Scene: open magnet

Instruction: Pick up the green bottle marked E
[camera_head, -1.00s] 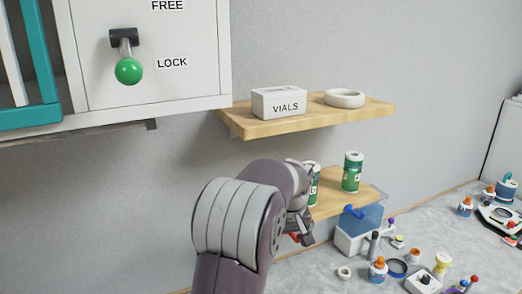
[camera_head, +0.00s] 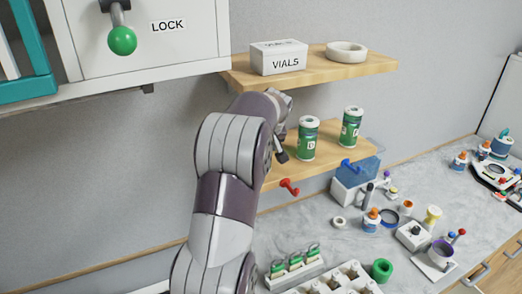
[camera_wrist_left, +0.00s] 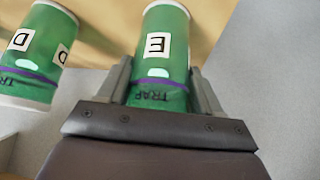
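The green bottle marked E (camera_wrist_left: 163,52) is in the left wrist view, upside down in the picture, between the two fingers of my left gripper (camera_wrist_left: 163,80). The fingers stand on either side of it and look open, with a thin gap; contact is hard to tell. In the head view my left gripper (camera_head: 277,108) is at the left part of the lower shelf, and the E bottle is hidden behind my arm. Green bottle D (camera_head: 308,140) stands just right of my gripper and also shows in the left wrist view (camera_wrist_left: 38,55). My right gripper is not in view.
Another green bottle (camera_head: 351,127) stands farther right on the lower shelf (camera_head: 332,152). The upper shelf (camera_head: 322,74) with a VIALS box (camera_head: 279,57) and white ring (camera_head: 346,52) is above. A red hook (camera_head: 288,187) is near the lower shelf's front. The counter below is cluttered.

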